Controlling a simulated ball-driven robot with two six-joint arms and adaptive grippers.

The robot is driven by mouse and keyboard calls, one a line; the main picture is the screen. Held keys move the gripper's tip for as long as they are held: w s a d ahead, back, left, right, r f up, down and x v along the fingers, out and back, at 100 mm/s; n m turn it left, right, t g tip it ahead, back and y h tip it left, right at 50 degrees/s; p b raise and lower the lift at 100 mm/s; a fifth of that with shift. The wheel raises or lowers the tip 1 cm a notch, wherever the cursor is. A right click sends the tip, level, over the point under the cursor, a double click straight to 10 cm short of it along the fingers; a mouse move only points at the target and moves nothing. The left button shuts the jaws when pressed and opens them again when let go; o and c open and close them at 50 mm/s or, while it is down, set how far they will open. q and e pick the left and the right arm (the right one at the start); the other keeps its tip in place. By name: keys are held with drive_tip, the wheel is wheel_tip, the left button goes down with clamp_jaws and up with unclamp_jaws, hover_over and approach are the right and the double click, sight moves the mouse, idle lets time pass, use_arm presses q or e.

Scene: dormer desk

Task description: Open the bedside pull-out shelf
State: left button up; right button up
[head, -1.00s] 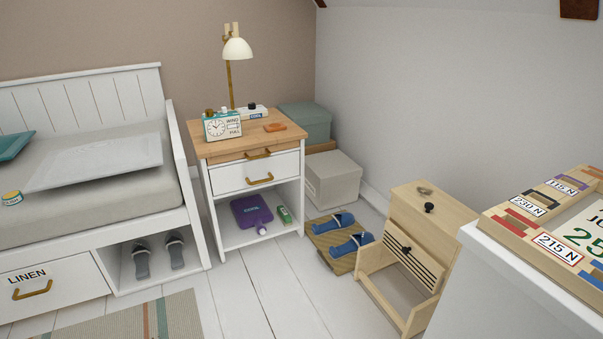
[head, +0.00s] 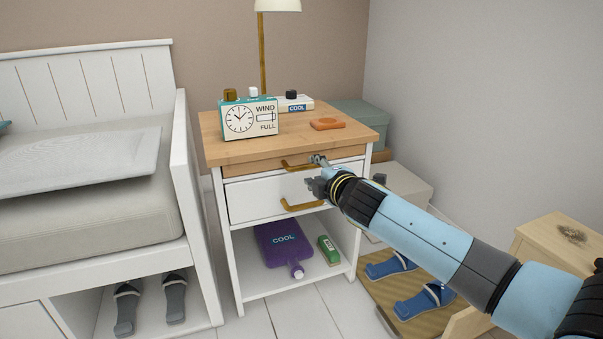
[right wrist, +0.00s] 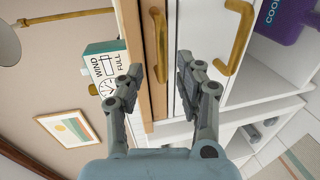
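The bedside stand has a wooden pull-out shelf (head: 255,162) just under its top, flush with the front, so it looks shut. A brass handle (head: 297,167) is on its front; it also shows in the right wrist view (right wrist: 159,45). My right gripper (head: 317,174) is at the right end of this handle, one finger above and one below. In the right wrist view my right gripper (right wrist: 160,74) is open, with the shelf handle ahead between its fingers. I cannot tell whether it touches. My left gripper is out of view.
Below is a white drawer (head: 245,199) with its own brass handle (head: 302,205), close under my gripper. A clock box (head: 250,119) and an orange item (head: 327,124) stand on top. The bed (head: 187,200) is at left. Blue sandals (head: 391,266) lie at lower right.

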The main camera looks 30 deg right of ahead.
sight(308, 167)
drive_tip(key=x, duration=0.3)
drive_tip(key=b+x, duration=0.1)
drive_tip(key=shift+w+d+f, duration=0.1)
drive_tip(key=shift+w+f, duration=0.2)
drive_tip(key=shift+f, duration=0.05)
drive_tip(key=shift+w+d, duration=0.15)
drive_tip(key=shift+w, duration=0.4)
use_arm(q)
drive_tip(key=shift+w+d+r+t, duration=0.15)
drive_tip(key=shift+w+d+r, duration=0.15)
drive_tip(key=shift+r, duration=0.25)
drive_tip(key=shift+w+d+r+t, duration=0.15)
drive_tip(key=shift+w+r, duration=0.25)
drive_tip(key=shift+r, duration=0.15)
use_arm(e)
clamp_jaws()
